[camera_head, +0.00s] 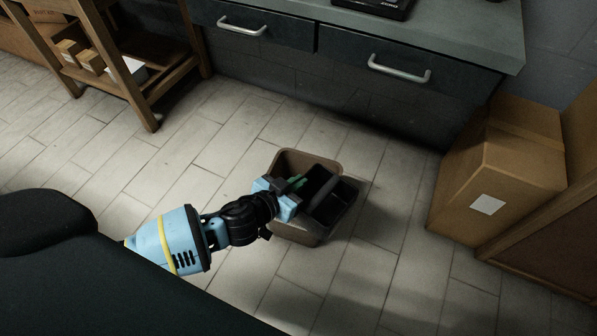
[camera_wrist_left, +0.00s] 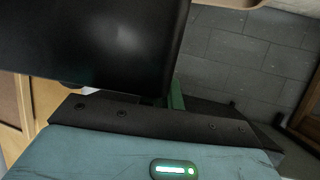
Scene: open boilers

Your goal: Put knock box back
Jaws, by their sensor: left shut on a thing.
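The black knock box (camera_head: 335,205) is at the brown bin on the floor, over or partly inside its mouth; how deep it sits I cannot tell. It looks tilted, with a bar across its open top. My left gripper (camera_head: 292,190) is shut on the left side of the knock box. In the left wrist view a large dark surface, likely the knock box (camera_wrist_left: 90,45), fills the upper left, close to the camera. My right gripper is not in view.
The brown bin (camera_head: 290,229) stands on open tiled floor. A cardboard box (camera_head: 510,165) is at right. A counter (camera_head: 450,32) with handled drawers spans the back. A wooden shelf (camera_head: 135,90) with small boxes is at the upper left.

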